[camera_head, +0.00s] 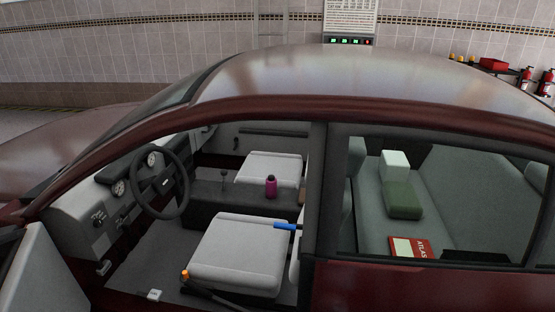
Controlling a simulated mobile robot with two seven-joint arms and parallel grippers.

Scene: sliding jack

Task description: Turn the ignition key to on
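I look from outside into a dark red car (360,105) through its open front doorway. The black steering wheel (184,184) stands in front of the grey dashboard (72,210). Small dark controls with pale marks (98,218) sit on the dashboard's near end, left of the wheel. They are too small for me to tell whether one is the ignition key, or which way a key is turned. Neither of my grippers shows in this view.
The front door (42,280) is open at lower left. A grey seat (238,255) carries a blue-handled thing (285,226). An orange-tipped dark rod (187,276) lies by its near edge. The roof edge and door pillar (316,190) frame the opening.

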